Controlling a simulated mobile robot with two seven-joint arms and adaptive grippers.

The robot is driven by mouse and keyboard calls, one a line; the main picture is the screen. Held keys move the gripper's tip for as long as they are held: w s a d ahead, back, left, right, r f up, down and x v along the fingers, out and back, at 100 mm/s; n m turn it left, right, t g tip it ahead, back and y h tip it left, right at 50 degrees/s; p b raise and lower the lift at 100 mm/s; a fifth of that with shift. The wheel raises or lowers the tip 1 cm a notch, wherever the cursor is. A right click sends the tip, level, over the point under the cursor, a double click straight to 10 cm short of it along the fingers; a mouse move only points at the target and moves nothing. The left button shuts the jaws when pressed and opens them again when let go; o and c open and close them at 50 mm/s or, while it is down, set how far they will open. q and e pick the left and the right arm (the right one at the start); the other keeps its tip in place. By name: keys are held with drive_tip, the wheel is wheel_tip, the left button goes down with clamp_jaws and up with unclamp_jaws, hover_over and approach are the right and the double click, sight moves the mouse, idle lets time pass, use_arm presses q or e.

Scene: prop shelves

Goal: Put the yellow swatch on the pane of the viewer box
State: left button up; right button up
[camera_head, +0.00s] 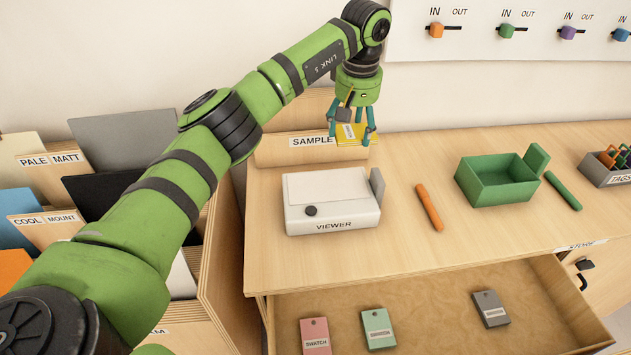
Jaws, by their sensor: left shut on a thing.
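The yellow swatch (356,141) is at the raised wooden ledge labelled SAMPLE, at the back left of the worktop. My left gripper (350,136) points down there, its teal fingers shut on the yellow swatch from both sides. I cannot tell whether the swatch still touches the ledge. The viewer box (333,226) is white and stands nearer to me, below and left of the gripper. Its pale pane (325,187) on top is bare. A grey flap stands at its right side. My right gripper is not in view.
An orange marker (430,207), a green bin (495,183) and a green marker (563,191) lie to the right. The open drawer (440,285) in front holds pink, mint and grey swatches. Filed boards (45,165) stand at left.

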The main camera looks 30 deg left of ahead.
sight(341, 136)
use_arm(q)
drive_tip(key=shift+s+a+f+p, duration=0.15)
drive_tip(key=shift+s+a+f, duration=0.2)
drive_tip(key=shift+s, duration=0.3)
drive_tip(key=shift+s+a+f+p, duration=0.15)
drive_tip(key=shift+s+a+f, duration=0.2)
drive_tip(key=shift+s, duration=0.25)
drive_tip(key=s+a+f, duration=0.1)
drive_tip(key=s, duration=0.1)
drive_tip(key=s+a+f+p, duration=0.1)
drive_tip(key=s+f, duration=0.1)
drive_tip(key=s+a+f+p, duration=0.1)
drive_tip(key=s, duration=0.1)
drive_tip(key=shift+a+f, duration=0.15)
drive_tip(key=shift+a, duration=0.25)
wheel_tip(341, 136, down, 3)
drive_tip(key=shift+d+f+p, duration=0.1)
drive_tip(key=shift+p, duration=0.6)
drive_tip(key=shift+f, duration=0.35)
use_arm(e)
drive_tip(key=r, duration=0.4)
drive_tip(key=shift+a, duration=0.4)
use_arm(q)
drive_tip(key=shift+f, duration=0.2)
drive_tip(key=o, duration=1)
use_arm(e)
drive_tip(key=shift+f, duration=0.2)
